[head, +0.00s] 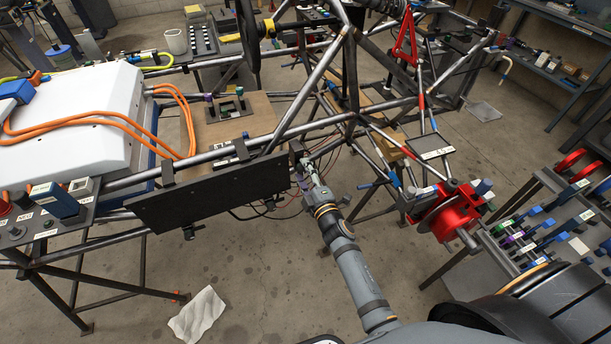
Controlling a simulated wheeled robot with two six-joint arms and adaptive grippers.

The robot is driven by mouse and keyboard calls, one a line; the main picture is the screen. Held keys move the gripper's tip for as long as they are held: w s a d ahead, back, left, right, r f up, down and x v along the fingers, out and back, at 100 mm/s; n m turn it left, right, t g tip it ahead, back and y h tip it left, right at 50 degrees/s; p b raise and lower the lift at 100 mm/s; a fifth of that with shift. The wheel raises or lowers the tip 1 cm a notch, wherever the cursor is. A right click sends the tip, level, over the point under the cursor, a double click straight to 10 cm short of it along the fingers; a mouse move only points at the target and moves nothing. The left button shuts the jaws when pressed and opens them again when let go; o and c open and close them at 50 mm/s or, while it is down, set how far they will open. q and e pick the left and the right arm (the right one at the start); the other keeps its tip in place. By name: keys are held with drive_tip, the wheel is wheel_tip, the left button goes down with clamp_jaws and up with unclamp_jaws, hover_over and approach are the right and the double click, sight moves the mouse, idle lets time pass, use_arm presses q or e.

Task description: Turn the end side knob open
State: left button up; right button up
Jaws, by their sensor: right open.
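My right arm reaches up from the bottom of the head view. Its gripper (307,168) is open at the right end of a black panel (210,192) mounted on the tube chassis (352,85). A small dark fitting (296,147) shows at that end, just above and left of the fingers. I cannot make out the end side knob clearly. It is too small or hidden by the gripper, so I cannot tell its position or whether the fingers touch it. My left gripper is not in view.
A white box (75,125) with orange cables (125,118) stands at the left. A red clamp-like unit (447,209) is on the right. A tool bench (480,265) stands at the lower right. A white cloth (197,315) lies on the otherwise bare floor below the panel.

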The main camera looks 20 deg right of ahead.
drive_tip(key=s+d, duration=0.1)
drive_tip(key=s, duration=1.1)
drive_tip(key=s+d+f+m+g+h+p, duration=0.1)
drive_tip(key=s+f+m+g, duration=0.15)
drive_tip(key=f, duration=0.65)
drive_tip(key=s+d+f+m+g+p, duration=0.1)
drive_tip(key=s+f+m+g, duration=0.2)
drive_tip(key=f, duration=0.6)
drive_tip(key=s+d+f+m+g+h, duration=0.1)
drive_tip(key=s+d+f+m+g, duration=0.2)
drive_tip(key=f, duration=0.6)
drive_tip(key=s+d+f+m+g, duration=0.1)
drive_tip(key=s+f+m+g, duration=0.1)
drive_tip(key=s+f, duration=0.3)
drive_tip(key=s+d+f+m+g+p, duration=0.1)
drive_tip(key=s+f, duration=0.4)
drive_tip(key=s, duration=0.8)
drive_tip(key=s+d+f+m+g+p, duration=0.1)
drive_tip(key=s+d+f+m+g, duration=0.2)
drive_tip(key=s, duration=0.6)
wheel_tip(320, 180, down, 2)
drive_tip(key=shift+f+m+g, duration=0.1)
drive_tip(key=shift+m+g, duration=0.35)
drive_tip(key=shift+g, duration=0.7)
